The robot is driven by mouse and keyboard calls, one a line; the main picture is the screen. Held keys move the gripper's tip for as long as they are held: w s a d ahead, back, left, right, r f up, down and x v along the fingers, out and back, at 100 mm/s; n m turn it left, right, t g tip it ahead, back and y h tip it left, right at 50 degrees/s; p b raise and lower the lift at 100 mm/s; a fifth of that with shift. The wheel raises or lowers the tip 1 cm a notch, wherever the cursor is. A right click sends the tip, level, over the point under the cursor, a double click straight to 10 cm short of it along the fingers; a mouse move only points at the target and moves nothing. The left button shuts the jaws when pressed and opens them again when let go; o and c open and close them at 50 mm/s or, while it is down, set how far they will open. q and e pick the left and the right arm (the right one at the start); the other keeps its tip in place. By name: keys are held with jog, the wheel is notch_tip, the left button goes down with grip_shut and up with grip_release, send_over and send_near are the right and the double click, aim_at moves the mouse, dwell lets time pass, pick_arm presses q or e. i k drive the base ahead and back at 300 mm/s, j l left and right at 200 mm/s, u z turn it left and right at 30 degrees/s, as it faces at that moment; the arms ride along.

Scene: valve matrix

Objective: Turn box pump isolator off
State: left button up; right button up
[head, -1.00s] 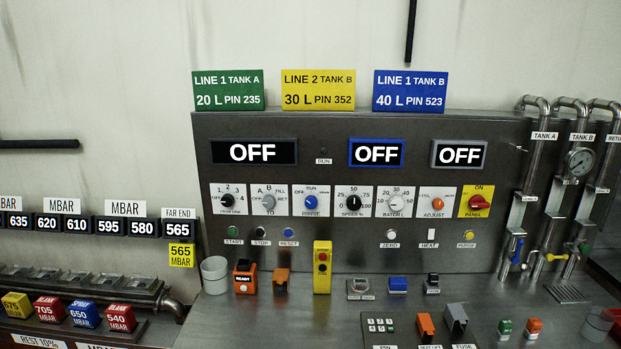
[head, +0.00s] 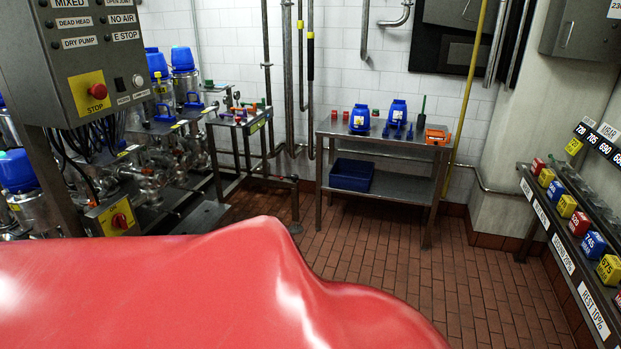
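A red rotary switch on a yellow plate (head: 121,220) sits on a grey box low at the left, under the control panel. It looks like an isolator switch, but I cannot read its label or its knob position. Above it, the grey control panel (head: 68,58) carries a red stop button (head: 97,91) on a yellow plate marked STOP. Neither of my grippers shows in the head view. A large glossy red surface close to the camera covers the lower left and hides what lies below the switch.
Steel pumps with blue caps (head: 183,59) and pipework stand behind the panel. A steel table (head: 400,143) with blue containers and an orange box (head: 437,136) stands at the back. A rack of coloured blocks (head: 580,222) runs along the right. The brick-tiled floor (head: 400,260) between is clear.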

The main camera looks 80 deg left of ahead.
aim_at(118, 220)
jog(key=u, duration=3.95)
